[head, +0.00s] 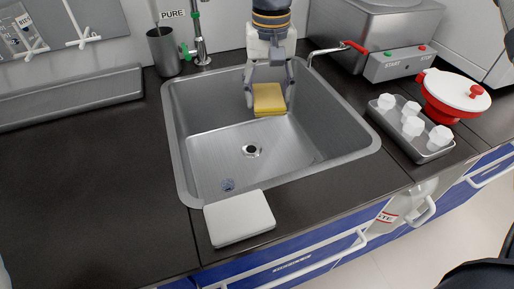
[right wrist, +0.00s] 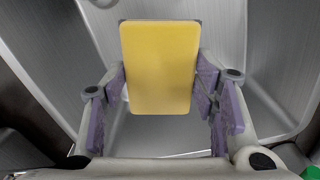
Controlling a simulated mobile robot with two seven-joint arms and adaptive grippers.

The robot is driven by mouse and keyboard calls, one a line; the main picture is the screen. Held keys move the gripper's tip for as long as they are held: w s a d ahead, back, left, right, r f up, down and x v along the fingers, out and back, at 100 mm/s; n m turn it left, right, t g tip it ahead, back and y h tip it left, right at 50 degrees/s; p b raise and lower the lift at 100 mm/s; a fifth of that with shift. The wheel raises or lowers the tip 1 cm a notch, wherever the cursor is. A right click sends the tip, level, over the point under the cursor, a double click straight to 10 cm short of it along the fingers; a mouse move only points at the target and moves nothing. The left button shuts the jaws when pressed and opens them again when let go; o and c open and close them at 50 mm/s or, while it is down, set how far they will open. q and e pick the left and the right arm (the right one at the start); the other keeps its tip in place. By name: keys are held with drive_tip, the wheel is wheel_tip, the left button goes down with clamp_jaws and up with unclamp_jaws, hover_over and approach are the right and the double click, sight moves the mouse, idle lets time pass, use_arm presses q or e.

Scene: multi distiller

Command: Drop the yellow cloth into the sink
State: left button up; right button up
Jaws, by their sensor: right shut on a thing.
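The yellow cloth (head: 268,99) is a folded, block-like pad. It shows in the head view over the back part of the metal sink (head: 213,165), within the sink's outline. In the right wrist view the cloth (right wrist: 160,68) is a flat yellow rectangle between the fingers. My right gripper (head: 269,92) is shut on the cloth from both sides; its purple-padded fingers show in the wrist view (right wrist: 163,100). The sink walls and floor lie behind the cloth there. I cannot tell the exact gap between the cloth and the sink floor. My left gripper is not in view.
The drain (head: 251,150) is bare. A white folded pad (head: 239,218) lies at the sink's front rim. A faucet (head: 199,40) and grey cup (head: 163,52) stand behind left. A tray (head: 436,152) with white pieces and a red-white pot (head: 456,95) stand right.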

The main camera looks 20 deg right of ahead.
drive_tip(key=shift+f, duration=0.85)
drive_tip(key=o, duration=1.3)
drive_tip(key=shift+w, duration=0.1)
wheel_tip(320, 180, up, 12)
drive_tip(key=shift+r, duration=0.1)
